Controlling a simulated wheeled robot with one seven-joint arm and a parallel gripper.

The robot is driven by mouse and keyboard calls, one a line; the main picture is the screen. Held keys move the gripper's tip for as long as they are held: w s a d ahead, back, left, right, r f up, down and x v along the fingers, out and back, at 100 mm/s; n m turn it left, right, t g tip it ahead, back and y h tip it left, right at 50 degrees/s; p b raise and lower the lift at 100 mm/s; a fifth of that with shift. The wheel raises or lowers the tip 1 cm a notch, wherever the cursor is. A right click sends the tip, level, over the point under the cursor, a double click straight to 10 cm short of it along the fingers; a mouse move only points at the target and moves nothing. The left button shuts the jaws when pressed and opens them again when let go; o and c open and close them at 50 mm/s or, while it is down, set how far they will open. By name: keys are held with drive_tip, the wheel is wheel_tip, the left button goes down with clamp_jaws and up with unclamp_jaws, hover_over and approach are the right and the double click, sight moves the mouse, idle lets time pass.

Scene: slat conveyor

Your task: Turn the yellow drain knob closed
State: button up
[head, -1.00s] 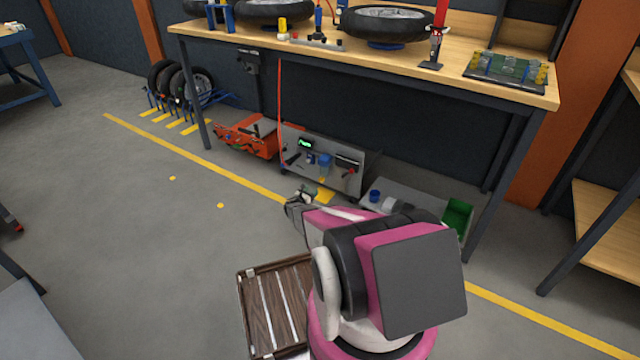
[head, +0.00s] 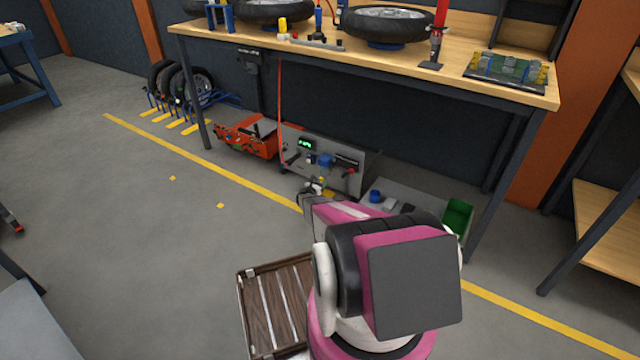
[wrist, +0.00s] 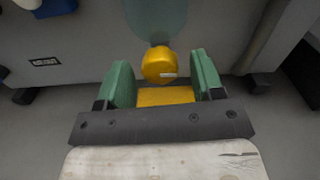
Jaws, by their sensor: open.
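The yellow drain knob (wrist: 158,64) sits low on the front of the grey machine (wrist: 215,30), just under a translucent bowl (wrist: 157,18). In the wrist view it lies between and slightly beyond the tips of my gripper (wrist: 160,75), whose two green fingers stand apart on either side of it. Contact with the knob cannot be made out. In the head view my gripper (head: 314,189) is low in front of the grey machine beneath the bench, and the knob shows only as a small yellow patch by it.
The workbench (head: 380,62) overhangs the machine. An orange machine (head: 245,137) stands to its left, and a grey tray with a green bin (head: 457,216) is to its right. A slatted wooden crate (head: 275,310) is near my base. The floor at left is mostly clear.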

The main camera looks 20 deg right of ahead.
drive_tip(key=shift+d, duration=0.1)
drive_tip(key=c, duration=0.9)
drive_tip(key=shift+m, duration=1.6)
drive_tip(key=o, duration=0.9)
drive_tip(key=v, duration=1)
drive_tip(key=shift+s+a, duration=0.25)
drive_tip(key=shift+a, duration=0.1)
